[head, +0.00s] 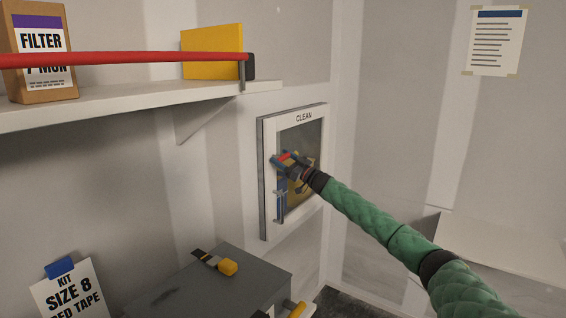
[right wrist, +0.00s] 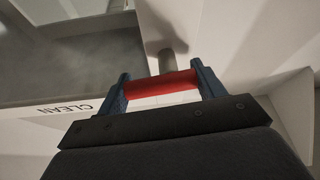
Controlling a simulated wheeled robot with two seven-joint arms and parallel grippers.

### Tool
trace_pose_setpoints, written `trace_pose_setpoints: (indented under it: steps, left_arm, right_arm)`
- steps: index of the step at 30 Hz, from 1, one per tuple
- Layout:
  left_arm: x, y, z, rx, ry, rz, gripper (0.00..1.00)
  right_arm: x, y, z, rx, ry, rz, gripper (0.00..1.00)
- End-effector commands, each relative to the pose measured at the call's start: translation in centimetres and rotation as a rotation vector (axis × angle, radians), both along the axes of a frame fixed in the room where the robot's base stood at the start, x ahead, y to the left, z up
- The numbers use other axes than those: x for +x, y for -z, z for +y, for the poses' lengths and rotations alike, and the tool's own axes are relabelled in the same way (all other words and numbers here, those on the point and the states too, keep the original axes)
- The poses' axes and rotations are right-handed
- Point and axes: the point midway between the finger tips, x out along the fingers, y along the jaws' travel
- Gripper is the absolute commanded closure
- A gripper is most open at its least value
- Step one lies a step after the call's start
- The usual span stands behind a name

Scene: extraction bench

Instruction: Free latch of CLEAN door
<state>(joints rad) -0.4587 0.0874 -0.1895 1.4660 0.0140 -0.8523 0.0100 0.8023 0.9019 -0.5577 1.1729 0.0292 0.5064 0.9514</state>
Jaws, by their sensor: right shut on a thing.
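The CLEAN door (head: 311,117) is a white-framed door with a dark window, set in a cabinet on the back wall. It looks closed. A vertical metal bar handle (head: 279,207) is on its left side. My right gripper (head: 284,160) is at the door's left edge, above the bar handle. In the right wrist view, its blue fingers are shut on a red latch grip (right wrist: 160,87), with a grey post behind it. The gripper hides part of the latch and window in the head view. The CLEAN label (right wrist: 63,108) appears upside down in the right wrist view. My left gripper is out of view.
A shelf (head: 130,101) on the left holds a FILTER box (head: 40,45), a yellow box (head: 208,52) and a red bar (head: 120,59). Below the door, a grey box (head: 225,277) carries a yellow-and-black tool (head: 226,266). A white ledge (head: 500,245) is at right.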

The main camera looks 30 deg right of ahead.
Motion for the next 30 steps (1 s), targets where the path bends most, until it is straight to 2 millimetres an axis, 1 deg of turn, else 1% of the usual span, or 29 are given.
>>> trace_pose_setpoints:
  steps: [3,12,15,21,30]
  left_arm:
    - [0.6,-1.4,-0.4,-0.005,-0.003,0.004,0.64]
    - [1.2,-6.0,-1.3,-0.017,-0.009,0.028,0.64]
    - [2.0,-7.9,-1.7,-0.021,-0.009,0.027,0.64]
    - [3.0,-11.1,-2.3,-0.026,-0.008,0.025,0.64]
    - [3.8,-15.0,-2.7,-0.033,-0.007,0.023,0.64]
  right_arm:
    - [0.0,0.0,-0.2,-0.085,0.002,-0.038,0.55]
    - [0.0,-0.3,0.0,-0.347,0.000,-0.146,0.55]
    - [-0.1,-0.4,0.1,-0.435,0.001,-0.182,0.55]
    - [-0.1,-0.7,0.2,-0.611,0.001,-0.255,0.55]
    - [-0.3,-0.8,0.4,-0.874,0.000,-0.363,0.55]
